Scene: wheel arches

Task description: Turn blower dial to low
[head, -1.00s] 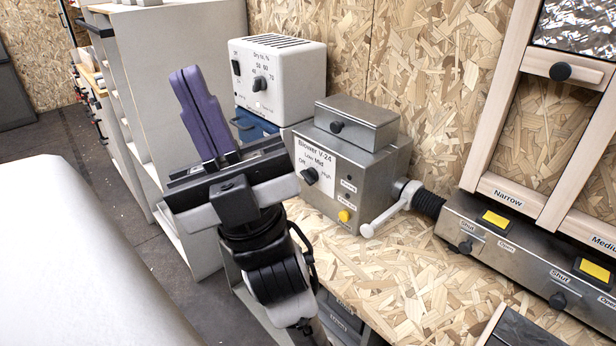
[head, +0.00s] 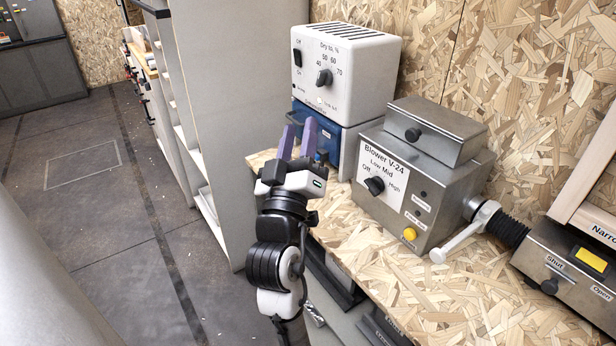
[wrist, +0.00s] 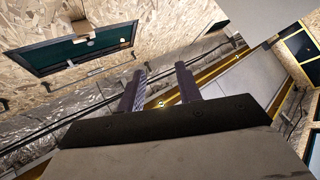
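The blower box (head: 415,185), labelled Blower V-24, stands on the chipboard bench in the head view. Its black dial (head: 374,186) sits on the white front label, among the marks Off, Low, Mid and High. I cannot tell exactly which mark it points to. My gripper (head: 297,138) is to the left of the blower, apart from the dial, with its purple fingers pointing up. The fingers are spread with a gap and nothing between them. The wrist view also shows the two fingers apart (wrist: 160,90), facing the upper wall and ceiling; the blower is not in that view.
A white dryness-control box (head: 345,75) stands on a blue unit (head: 328,132) behind my gripper. A lever handle (head: 465,232) and black hose (head: 508,230) are right of the blower. A tall grey cabinet (head: 235,110) stands at left. The bench front is clear.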

